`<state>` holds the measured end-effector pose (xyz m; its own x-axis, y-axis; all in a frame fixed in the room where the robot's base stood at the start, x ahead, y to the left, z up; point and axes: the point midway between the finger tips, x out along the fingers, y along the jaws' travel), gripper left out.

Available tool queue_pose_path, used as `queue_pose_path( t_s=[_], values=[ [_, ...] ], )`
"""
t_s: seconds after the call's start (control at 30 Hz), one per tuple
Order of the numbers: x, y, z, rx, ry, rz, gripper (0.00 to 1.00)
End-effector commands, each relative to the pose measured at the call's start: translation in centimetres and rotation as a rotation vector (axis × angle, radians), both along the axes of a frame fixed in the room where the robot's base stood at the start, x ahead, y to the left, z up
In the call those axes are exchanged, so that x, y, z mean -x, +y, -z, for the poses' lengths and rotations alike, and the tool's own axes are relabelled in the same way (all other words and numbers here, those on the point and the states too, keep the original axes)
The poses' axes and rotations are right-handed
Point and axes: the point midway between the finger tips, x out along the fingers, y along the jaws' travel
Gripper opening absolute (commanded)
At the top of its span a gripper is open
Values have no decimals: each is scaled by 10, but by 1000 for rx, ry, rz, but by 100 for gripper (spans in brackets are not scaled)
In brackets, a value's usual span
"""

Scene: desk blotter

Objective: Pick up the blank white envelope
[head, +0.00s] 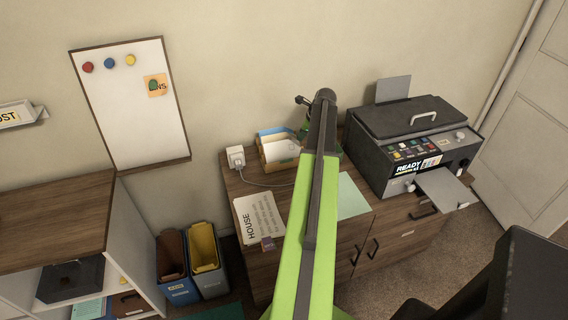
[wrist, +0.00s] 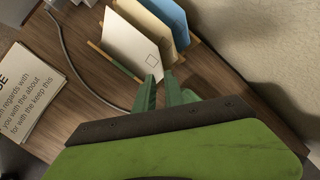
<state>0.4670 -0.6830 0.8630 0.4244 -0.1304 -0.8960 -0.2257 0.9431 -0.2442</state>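The blank white envelope (wrist: 130,47) stands in the front slot of a wooden sorter (wrist: 112,62), with a small square outline near one corner. It also shows in the head view (head: 282,151). Behind it stand a cream envelope (wrist: 160,32) and a blue one (wrist: 176,20). My gripper (wrist: 163,80) is open, its green fingers at the near right edge of the white envelope. One finger appears on the envelope's front side and the other towards the cream one; contact is unclear. In the head view my arm hides much of the gripper.
A printed HOUSE sheet (head: 258,217) lies left on the desk, and a pale green sheet (head: 351,197) lies right of my arm. A printer (head: 415,140) stands at the right. A cable (wrist: 70,50) runs left of the sorter. The wall (wrist: 260,50) is close behind.

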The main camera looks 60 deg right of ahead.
Motion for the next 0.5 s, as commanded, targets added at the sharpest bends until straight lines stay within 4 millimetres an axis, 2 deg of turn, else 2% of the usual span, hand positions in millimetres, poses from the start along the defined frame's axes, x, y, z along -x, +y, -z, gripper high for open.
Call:
queue_pose_path(
  t_s=[0.03, 0.17, 0.27, 0.5],
  values=[
    [-3, -1, 10, 0, 0, -1, 14],
    [-4, -1, 8, 0, 0, 0, 14],
    [-6, -3, 14, 0, 0, 0, 14],
    [-23, -11, 52, 0, 0, 0, 14]
  ],
)
